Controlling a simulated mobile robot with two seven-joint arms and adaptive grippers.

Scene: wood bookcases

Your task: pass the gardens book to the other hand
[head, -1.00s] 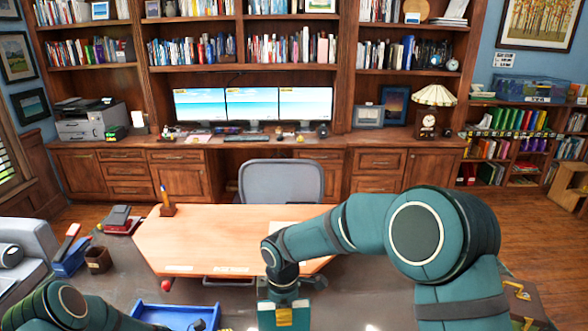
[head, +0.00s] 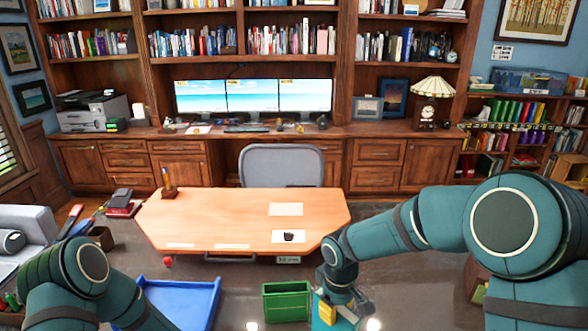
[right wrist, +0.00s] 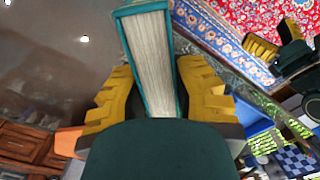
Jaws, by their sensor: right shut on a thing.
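The gardens book (right wrist: 150,40) has a teal cover and pale page edges; its title is not readable here. My right gripper (right wrist: 158,85) is shut on it, with yellow fingers on both covers. In the head view my right gripper (head: 327,312) is low, just right of a green bin, and the book is mostly hidden there. My left arm comes in at the lower left of the head view, its gripper out of frame. My left gripper (right wrist: 278,38) shows at the upper right of the right wrist view, its yellow fingers apart, with nothing visible between them.
A green bin (head: 287,303) and a blue tray (head: 195,300) stand low in front of the wooden desk (head: 235,215). The desk holds papers, a small dark item (head: 288,237) and a pen holder (head: 169,191). A grey chair (head: 282,166) stands behind it.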

